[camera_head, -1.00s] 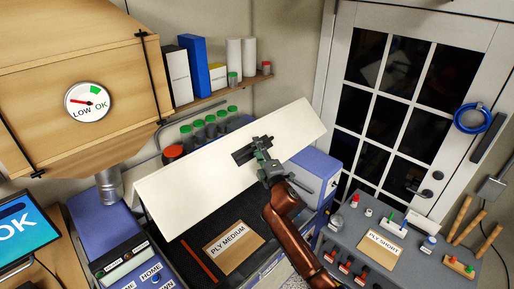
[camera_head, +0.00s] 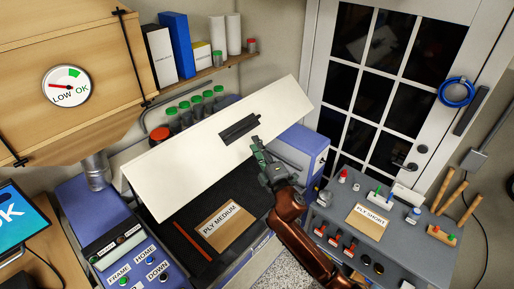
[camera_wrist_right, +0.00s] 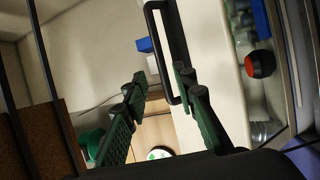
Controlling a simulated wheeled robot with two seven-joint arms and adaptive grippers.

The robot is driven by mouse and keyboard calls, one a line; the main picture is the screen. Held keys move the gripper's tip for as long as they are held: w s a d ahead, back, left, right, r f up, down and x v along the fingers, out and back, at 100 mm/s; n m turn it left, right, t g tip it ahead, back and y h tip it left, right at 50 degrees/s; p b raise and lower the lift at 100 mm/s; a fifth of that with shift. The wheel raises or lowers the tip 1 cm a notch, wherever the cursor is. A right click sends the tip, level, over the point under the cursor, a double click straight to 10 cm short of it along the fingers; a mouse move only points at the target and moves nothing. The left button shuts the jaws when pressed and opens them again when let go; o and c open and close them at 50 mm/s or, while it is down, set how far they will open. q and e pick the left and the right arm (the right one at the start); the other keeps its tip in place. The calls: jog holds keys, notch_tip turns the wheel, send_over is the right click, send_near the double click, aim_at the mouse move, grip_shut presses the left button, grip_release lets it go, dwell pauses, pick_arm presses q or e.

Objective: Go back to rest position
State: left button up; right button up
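My right gripper (camera_head: 257,148) is just below and to the right of the black handle (camera_head: 240,128) on the raised white lid (camera_head: 172,158). In the right wrist view its two green fingers (camera_wrist_right: 161,90) are apart, with nothing held between them. The handle (camera_wrist_right: 167,50) shows beyond the fingertips there, close to the right finger; I cannot tell whether they touch. My right arm comes up from the lower right of the head view. My left gripper is not in view.
The lid stands open over a dark bed holding a PLY MEDIUM sheet (camera_head: 222,226) and a red strip (camera_head: 192,241). A grey side table (camera_head: 400,250) at right carries a PLY SHORT sheet (camera_head: 368,221), small parts and wooden pegs. A button panel (camera_head: 135,262) is at left.

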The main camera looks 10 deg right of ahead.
jog(key=shift+s+d, duration=0.1)
jog(key=shift+s, duration=0.15)
